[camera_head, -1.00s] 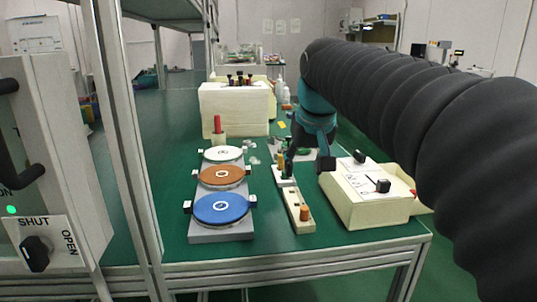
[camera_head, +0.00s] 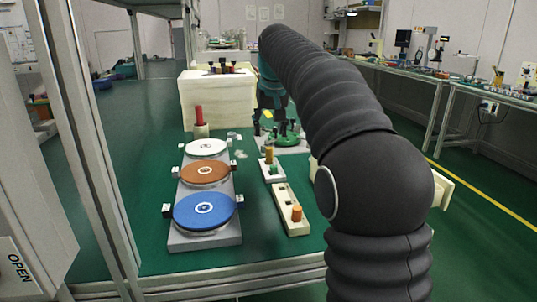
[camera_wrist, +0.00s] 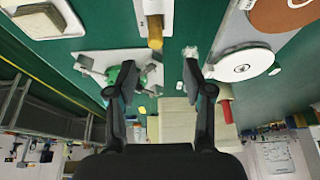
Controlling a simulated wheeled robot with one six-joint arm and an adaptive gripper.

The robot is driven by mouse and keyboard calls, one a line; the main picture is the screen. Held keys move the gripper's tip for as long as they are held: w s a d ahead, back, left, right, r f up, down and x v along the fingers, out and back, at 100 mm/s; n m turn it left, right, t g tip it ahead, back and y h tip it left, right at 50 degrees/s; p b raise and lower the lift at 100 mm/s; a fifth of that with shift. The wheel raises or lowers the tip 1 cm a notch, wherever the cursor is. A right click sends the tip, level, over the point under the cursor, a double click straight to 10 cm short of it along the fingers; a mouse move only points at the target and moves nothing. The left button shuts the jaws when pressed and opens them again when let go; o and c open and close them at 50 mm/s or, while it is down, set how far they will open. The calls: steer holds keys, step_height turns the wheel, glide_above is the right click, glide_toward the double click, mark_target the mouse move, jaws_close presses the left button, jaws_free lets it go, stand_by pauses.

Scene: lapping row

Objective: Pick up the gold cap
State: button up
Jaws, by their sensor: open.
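A gold-coloured cylinder (camera_head: 269,153), which looks like the gold cap, stands upright in a small white block (camera_head: 271,172) in the head view. It also shows in the wrist view (camera_wrist: 155,31), near the top edge. My gripper (camera_head: 271,119) is beyond and above it in the head view, partly dark against the arm. In the wrist view my gripper (camera_wrist: 159,75) has its two fingers wide apart with nothing between them. The gold cylinder appears just past the fingertips, not touching them.
A long white block (camera_head: 291,210) with an orange cap stands in front. Left are blue (camera_head: 205,209), brown (camera_head: 205,173) and white (camera_head: 206,147) discs on a grey base. A green part (camera_head: 288,135) sits on a white plate behind. A cream box (camera_head: 217,104) stands farther back.

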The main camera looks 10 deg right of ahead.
mark_target(269, 148)
steer(key=shift+x, duration=1.25)
steer(key=x, duration=0.5)
steer(key=shift+d+b, duration=0.35)
steer(key=c, duration=0.8)
